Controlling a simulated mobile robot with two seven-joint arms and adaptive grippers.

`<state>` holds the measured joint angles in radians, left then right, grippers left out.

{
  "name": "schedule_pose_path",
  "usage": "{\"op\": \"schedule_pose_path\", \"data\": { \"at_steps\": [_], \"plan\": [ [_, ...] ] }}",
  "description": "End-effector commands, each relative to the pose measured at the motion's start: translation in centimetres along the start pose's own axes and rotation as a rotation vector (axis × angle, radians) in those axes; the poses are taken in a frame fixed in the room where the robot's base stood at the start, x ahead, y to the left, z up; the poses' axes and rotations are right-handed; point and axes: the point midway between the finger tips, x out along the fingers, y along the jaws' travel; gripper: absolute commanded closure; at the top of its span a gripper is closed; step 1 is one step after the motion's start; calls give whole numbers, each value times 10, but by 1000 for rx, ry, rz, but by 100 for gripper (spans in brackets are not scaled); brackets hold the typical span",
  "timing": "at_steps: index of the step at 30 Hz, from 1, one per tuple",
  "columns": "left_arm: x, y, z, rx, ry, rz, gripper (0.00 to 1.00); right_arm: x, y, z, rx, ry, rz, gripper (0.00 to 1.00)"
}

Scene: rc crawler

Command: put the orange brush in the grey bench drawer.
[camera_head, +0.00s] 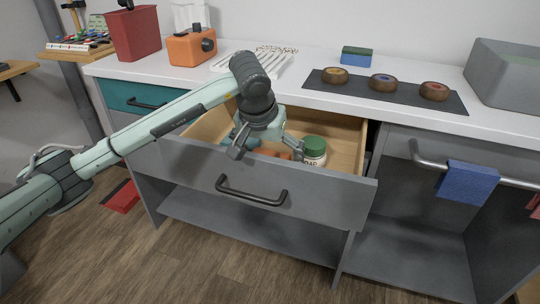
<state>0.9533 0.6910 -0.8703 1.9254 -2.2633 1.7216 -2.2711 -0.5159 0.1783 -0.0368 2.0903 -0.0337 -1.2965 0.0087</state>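The grey bench drawer (320,195) is pulled out, showing its light wooden inside. Orange pieces (284,155) show low in the drawer under my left gripper. They may be the orange brush, but its shape is mostly hidden by the gripper and the drawer front. My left gripper (266,151) points down into the drawer with its fingers spread apart, just above or around the orange pieces; I cannot tell whether it touches them. My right gripper is not in view.
A green-lidded jar (314,152) stands in the drawer, close right of my gripper. The counter holds an orange box (191,48), a red bin (133,33), a white rack (254,62), a dark mat (330,90) and a grey bin (502,78). A blue cloth (467,183) hangs at right.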

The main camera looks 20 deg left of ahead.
Motion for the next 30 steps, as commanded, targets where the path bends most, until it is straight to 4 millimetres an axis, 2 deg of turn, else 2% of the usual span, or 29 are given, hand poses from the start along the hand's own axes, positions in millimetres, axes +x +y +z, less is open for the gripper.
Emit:
{"op": "schedule_pose_path", "data": {
  "at_steps": [6, 8, 10, 21, 25, 30],
  "plan": [
    [-2, 0, -1, 0, 0, 0, 3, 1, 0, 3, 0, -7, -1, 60],
    [-6, 0, -2, 0, 1, 1, 3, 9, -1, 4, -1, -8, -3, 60],
    [-17, 0, -2, 1, 4, 0, 3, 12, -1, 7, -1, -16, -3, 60],
    [-95, 0, -2, 1, 4, -1, 3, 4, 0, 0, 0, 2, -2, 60],
    [-113, 0, -2, -1, 2, 0, 3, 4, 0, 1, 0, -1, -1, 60],
    [-122, 0, -1, 0, 0, 0, 3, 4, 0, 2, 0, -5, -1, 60]
  ]
}}
